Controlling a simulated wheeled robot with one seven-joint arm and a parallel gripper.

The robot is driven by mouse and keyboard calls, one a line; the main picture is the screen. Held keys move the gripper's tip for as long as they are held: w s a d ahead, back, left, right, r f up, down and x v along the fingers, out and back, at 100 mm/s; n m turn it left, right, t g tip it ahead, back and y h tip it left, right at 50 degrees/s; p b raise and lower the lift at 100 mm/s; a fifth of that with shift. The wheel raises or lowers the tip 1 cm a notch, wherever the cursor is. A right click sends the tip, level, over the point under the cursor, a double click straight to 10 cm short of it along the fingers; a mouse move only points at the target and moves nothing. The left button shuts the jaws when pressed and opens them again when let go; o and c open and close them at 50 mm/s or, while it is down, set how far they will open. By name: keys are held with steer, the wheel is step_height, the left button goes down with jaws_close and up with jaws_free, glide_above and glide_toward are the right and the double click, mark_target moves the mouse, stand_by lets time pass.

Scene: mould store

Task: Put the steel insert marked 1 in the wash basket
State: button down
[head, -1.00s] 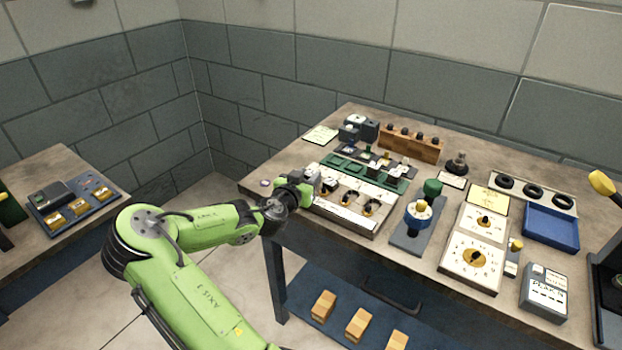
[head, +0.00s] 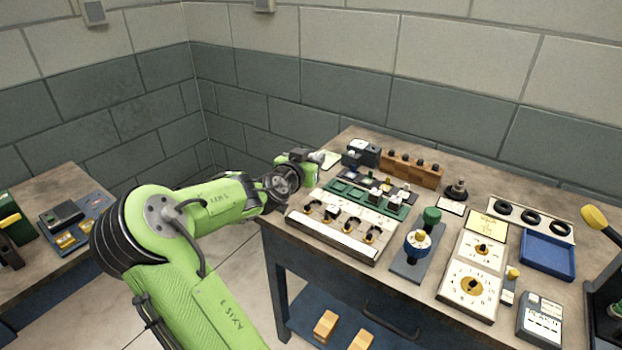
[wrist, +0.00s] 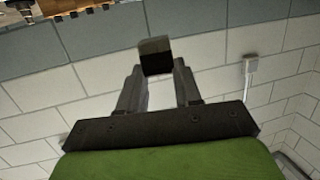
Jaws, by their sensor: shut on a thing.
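My gripper (head: 312,158) is raised at the back left of the workbench, above its left edge. In the wrist view my gripper (wrist: 158,85) is shut on a small block, the steel insert (wrist: 155,57), with a dark face and a lighter grey face. No number shows on it from here. The block hangs clear, with only wall behind it. I cannot make out a wash basket for certain in either view.
On the workbench stand a white board (head: 335,240) with several black-and-yellow knobs, a green rack (head: 398,211), dark grey blocks (head: 362,153), a wooden block (head: 411,169) and an empty-looking blue tray (head: 548,252). A second table (head: 60,205) is at left.

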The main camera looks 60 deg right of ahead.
step_height(320, 180, up, 4)
steer(key=shift+f, duration=0.2)
steer(key=shift+w, duration=0.1)
